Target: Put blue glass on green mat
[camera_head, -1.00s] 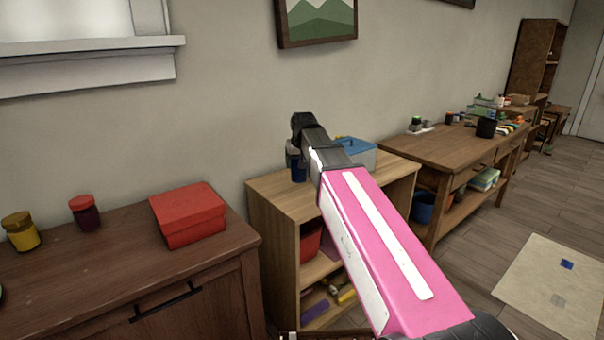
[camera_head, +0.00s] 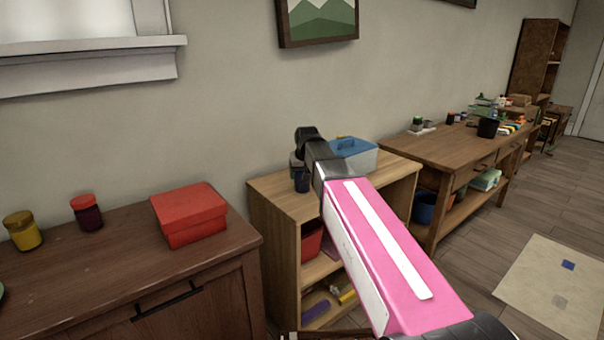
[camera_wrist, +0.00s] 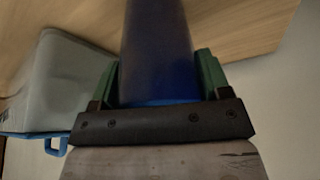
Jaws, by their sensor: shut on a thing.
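The blue glass (camera_head: 301,182) is a dark blue cylinder over the top of the light wooden shelf unit (camera_head: 274,190), partly hidden behind my gripper in the head view. My gripper (camera_wrist: 158,82) is shut on it, with green finger pads on both sides of the blue glass (camera_wrist: 157,45) in the wrist view. I cannot tell whether the glass touches the shelf top. No green mat shows clearly. A sliver of green (camera_head: 2,292) shows at the left edge on the dark wooden cabinet, too cut off to identify.
A grey box with a blue lid (camera_head: 354,153) stands close to the gripper on the shelf unit. The dark cabinet (camera_head: 110,262) holds a red box (camera_head: 190,214), a yellow jar (camera_head: 23,231) and a dark red-lidded jar (camera_head: 87,212). A cluttered wooden table (camera_head: 452,150) stands to the right.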

